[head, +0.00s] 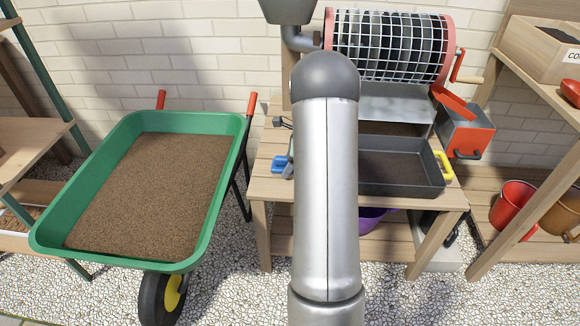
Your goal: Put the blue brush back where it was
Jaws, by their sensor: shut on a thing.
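I cannot make out the blue brush for certain. A blue piece (279,164) shows at the left of the wooden table (263,188), just left of my arm. It may be a handle of the dark tray (400,186), whose right end has a yellow handle (446,166). My arm stands upright in the middle of the head view and hides part of the table and the tray's left end. My gripper cannot be made out; it may be behind the arm. A small dark piece (283,122) shows left of the arm, too small to identify.
A green wheelbarrow (222,190) full of brown material stands left. A mesh drum (390,45) with a crank and a grey chute are behind the tray. A red-and-grey box (467,132) sits right of it. Red (512,205) and brown buckets stand at the right. A purple container (372,218) is under the table.

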